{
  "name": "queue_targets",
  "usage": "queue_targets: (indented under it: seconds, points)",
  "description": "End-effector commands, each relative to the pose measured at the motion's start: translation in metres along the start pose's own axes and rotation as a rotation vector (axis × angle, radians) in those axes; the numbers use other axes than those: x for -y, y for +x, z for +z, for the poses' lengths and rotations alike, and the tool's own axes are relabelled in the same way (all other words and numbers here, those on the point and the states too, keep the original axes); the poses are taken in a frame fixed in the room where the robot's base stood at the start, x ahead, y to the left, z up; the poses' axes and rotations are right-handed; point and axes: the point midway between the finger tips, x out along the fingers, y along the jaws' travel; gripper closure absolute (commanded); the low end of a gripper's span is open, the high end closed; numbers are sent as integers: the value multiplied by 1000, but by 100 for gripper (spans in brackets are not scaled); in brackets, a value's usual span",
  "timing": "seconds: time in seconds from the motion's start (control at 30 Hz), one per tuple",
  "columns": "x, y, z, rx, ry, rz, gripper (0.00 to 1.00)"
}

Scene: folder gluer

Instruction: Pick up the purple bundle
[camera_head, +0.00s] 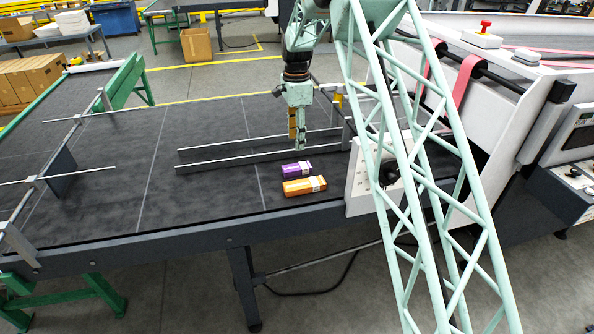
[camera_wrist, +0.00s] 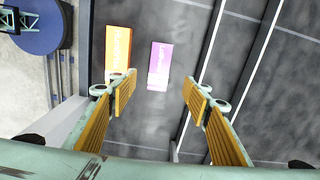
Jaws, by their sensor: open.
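The purple bundle (camera_head: 296,169) is a small banded block lying flat on the dark table, in front of the metal rails. It also shows in the wrist view (camera_wrist: 159,66), ahead of the fingertips and between them, nearer the left finger. My gripper (camera_head: 297,140) hangs above the table, just behind the purple bundle, pointing down. In the wrist view my gripper (camera_wrist: 155,88) has its two yellow-padded fingers wide apart with nothing between the pads. An orange bundle (camera_head: 304,186) lies in front of the purple one, with a small gap between them; it shows in the wrist view (camera_wrist: 118,48) too.
Two parallel metal rails (camera_head: 215,165) run across the table behind the bundles. A white machine panel (camera_head: 362,180) stands close on the right. The dark table (camera_head: 110,220) is clear to the left, up to a rod frame (camera_head: 60,165).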

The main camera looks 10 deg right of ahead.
Motion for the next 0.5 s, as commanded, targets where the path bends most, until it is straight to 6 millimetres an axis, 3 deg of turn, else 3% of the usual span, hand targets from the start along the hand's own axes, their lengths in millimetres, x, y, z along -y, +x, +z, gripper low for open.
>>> queue_targets:
  seconds: [0.27, 0.5]
  points:
    - [0, 7, 0, 0, 0, 1, 56]
    - [-1, 32, 0, 0, -1, 1, 56]
